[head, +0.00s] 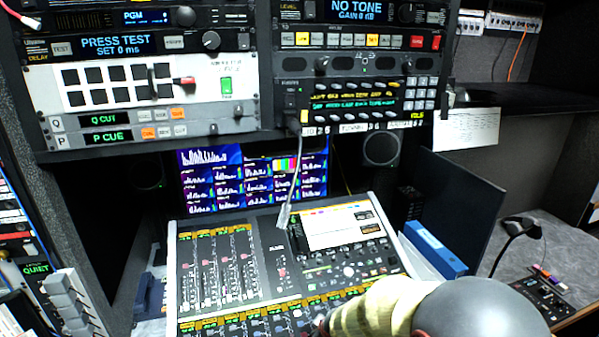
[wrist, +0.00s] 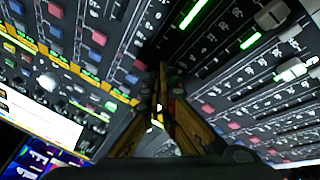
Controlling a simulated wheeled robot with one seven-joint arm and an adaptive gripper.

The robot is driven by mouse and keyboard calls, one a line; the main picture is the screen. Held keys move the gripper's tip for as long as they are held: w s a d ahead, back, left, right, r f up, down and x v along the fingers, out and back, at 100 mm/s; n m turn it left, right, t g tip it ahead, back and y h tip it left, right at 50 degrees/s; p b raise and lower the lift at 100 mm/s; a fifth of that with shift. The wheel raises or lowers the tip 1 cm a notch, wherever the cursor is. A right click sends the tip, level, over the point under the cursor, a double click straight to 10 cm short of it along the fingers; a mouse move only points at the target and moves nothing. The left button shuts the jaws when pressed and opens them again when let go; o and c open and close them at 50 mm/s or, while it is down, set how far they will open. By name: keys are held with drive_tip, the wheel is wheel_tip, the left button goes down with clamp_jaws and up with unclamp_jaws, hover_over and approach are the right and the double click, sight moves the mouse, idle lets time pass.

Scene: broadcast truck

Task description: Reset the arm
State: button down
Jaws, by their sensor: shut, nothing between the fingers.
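My gripper (wrist: 161,78) shows in the wrist view, its two dark and amber fingers drawn together, with nothing seen between them. It is over the mixing console (head: 250,265), whose faders, coloured buttons and amber label strips fill much of the wrist view. I cannot tell whether the fingertips touch the console. In the head view my arm, with a grey rounded part and a yellowish banded part, crosses the bottom right, over the console's front right. My gripper is mostly hidden there.
Rack units (head: 150,95) and a display panel (head: 360,100) hang above the console. A gooseneck lamp (head: 293,185) reaches down over it. A monitor (head: 250,180) stands behind. A blue binder (head: 436,250), a dark upright panel (head: 455,205) and a small microphone unit (head: 540,292) are at the right.

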drive_tip(key=s+d+r+m, duration=0.3)
drive_tip(key=s+d+r, duration=0.1)
drive_tip(key=s+r, duration=0.5)
drive_tip(key=s+d+r+m, duration=0.4)
drive_tip(key=s+r, duration=0.5)
drive_tip(key=s, duration=0.1)
drive_tip(key=s+d+r+m+h, duration=0.1)
drive_tip(key=s+d+r+m, duration=0.2)
drive_tip(key=s+r, duration=0.6)
drive_tip(key=shift+s+d+r, duration=0.15)
drive_tip(key=shift+s+d, duration=0.5)
drive_tip(key=shift+d, duration=0.3)
